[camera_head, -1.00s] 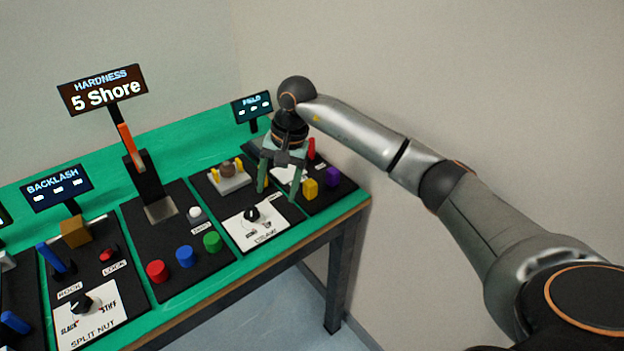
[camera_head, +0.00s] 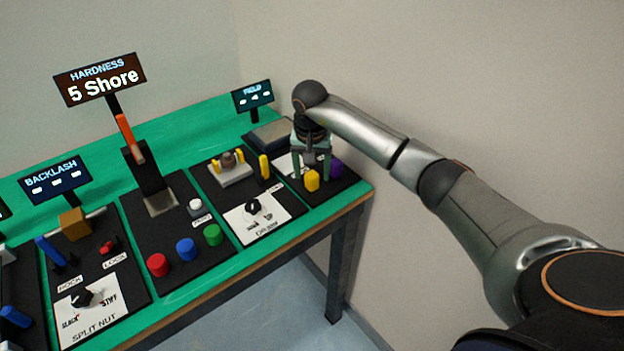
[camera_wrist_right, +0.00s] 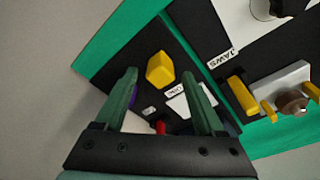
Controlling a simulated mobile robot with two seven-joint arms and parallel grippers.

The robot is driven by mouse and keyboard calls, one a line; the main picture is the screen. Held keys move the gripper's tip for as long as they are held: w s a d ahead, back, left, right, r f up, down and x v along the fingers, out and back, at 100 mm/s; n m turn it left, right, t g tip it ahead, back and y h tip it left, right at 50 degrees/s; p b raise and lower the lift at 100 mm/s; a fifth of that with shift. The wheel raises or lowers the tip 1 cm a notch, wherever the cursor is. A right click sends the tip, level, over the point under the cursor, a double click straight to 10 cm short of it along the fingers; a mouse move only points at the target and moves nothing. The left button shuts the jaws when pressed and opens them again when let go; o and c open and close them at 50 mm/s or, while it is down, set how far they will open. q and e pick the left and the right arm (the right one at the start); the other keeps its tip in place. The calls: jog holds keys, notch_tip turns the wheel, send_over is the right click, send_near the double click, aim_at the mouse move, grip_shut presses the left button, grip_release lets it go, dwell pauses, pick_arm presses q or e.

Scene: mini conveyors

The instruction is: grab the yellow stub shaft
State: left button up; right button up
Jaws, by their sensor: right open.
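The yellow stub shaft (camera_head: 312,181) is a short faceted yellow piece on the rightmost black panel in the head view. It stands beside a purple one (camera_head: 336,168). In the right wrist view the yellow stub shaft (camera_wrist_right: 160,69) appears upper middle, in line with the gap between the fingers. My right gripper (camera_head: 311,176) points down over this panel, its fingers apart and nothing held. It also shows in the right wrist view (camera_wrist_right: 160,74). I cannot tell the exact height gap between fingertips and shaft. My left gripper is out of view.
A red piece (camera_wrist_right: 160,128) lies close to the gripper base in the wrist view. A yellow lever (camera_head: 264,167) and a grey fixture with yellow jaws (camera_head: 232,176) stand left of the gripper. A wall is close on the right.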

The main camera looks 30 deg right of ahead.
jog(key=shift+w+d+f, duration=0.1)
jog(key=shift+w+f, duration=0.05)
jog(key=shift+f, duration=1.25)
jog(key=shift+c, duration=0.3)
grip_shut()
